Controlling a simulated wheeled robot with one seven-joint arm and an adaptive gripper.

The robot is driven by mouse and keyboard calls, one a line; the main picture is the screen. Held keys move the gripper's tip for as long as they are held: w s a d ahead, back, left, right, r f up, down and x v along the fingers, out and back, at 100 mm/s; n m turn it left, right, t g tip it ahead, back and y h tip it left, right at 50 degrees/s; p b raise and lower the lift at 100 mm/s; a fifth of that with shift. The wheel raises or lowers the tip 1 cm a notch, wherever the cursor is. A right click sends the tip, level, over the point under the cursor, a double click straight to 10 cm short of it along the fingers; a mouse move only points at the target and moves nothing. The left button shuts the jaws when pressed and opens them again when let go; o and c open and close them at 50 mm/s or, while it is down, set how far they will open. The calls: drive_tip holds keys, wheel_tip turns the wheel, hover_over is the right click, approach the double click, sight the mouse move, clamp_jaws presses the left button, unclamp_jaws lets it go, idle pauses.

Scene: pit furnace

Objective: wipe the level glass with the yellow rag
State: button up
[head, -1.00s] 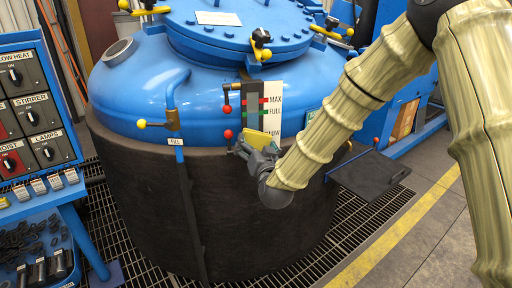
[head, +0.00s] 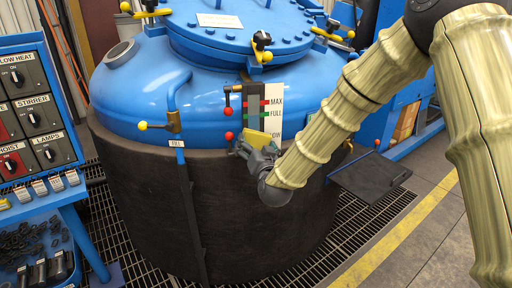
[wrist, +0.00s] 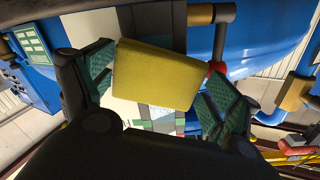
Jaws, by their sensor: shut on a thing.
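The level glass (head: 251,99) is a dark upright strip on the front of the blue vessel, beside a white scale plate (head: 275,112) marked MAX and FULL, with the lowest word partly covered. The yellow rag (head: 260,138) is at the lower part of the glass and hides that part. My gripper (head: 252,151) is shut on the rag. In the wrist view the rag (wrist: 157,75) is a yellow block between the green-padded fingers, with the scale plate behind it. Whether the rag touches the glass cannot be told.
Red-knobbed valve levers (head: 229,136) stand just left of the glass. A switch panel (head: 38,115) stands at the far left. A dark flat plate (head: 370,175) juts out at the right. Grating and clear floor lie in front.

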sight(254, 99)
drive_tip(key=shift+w, duration=0.1)
drive_tip(key=shift+w+r+p, duration=0.1)
drive_tip(key=shift+r+p, duration=3.9)
drive_tip(key=shift+r, duration=3.25)
drive_tip(key=shift+f+b, duration=1.25)
drive_tip(key=shift+f, duration=0.7)
drive_tip(key=shift+f+b, duration=3.3)
drive_tip(key=shift+f, duration=2)
drive_tip(key=shift+v, duration=2.95)
drive_tip(key=shift+v, duration=1.55)
